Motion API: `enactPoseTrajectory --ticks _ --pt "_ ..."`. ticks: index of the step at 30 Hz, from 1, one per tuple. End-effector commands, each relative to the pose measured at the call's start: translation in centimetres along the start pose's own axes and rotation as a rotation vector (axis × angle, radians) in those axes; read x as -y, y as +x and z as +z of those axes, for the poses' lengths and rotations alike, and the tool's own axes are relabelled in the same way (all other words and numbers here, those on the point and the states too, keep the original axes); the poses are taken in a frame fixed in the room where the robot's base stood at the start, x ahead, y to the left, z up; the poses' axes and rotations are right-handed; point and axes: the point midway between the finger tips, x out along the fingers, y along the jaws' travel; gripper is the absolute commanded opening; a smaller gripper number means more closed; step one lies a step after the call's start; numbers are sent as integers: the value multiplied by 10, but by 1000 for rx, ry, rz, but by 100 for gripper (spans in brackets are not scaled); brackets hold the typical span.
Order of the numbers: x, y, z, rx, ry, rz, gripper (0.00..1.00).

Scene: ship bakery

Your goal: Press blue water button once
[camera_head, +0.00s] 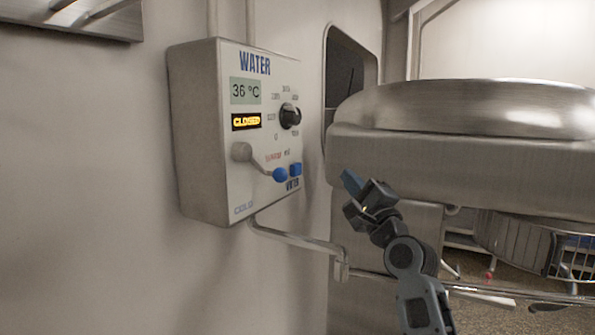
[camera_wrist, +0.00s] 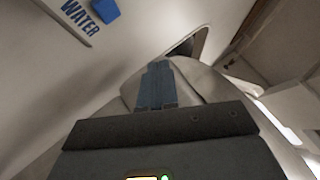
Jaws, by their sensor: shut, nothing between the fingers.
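The blue water button (camera_head: 296,169) is a small square on the front of the white water panel (camera_head: 207,140), at its lower right above the word "WATER". In the wrist view the button (camera_wrist: 105,10) shows at the top left, beside the same word. My gripper (camera_head: 350,181) is shut and empty, to the right of the panel and a little below the button, apart from it. In the wrist view my gripper's blue-grey fingertips (camera_wrist: 157,75) point up the picture, to the right of the button.
The panel carries a lever with a blue ball knob (camera_head: 280,174) close left of the button, a black dial (camera_head: 290,116), a "36 °C" display (camera_head: 245,91) and a lit "CLOSED" sign (camera_head: 246,121). A pipe (camera_head: 295,240) runs below. A large steel machine (camera_head: 460,155) stands right.

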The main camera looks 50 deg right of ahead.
Motion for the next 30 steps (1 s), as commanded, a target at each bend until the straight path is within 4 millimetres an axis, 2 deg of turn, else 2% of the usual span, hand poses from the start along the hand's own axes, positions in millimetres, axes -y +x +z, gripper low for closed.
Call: enactPoseTrajectory --ticks 18,30 --pt "-34 50 37 2 1 2 0" --pt "-44 60 44 0 -1 0 0"
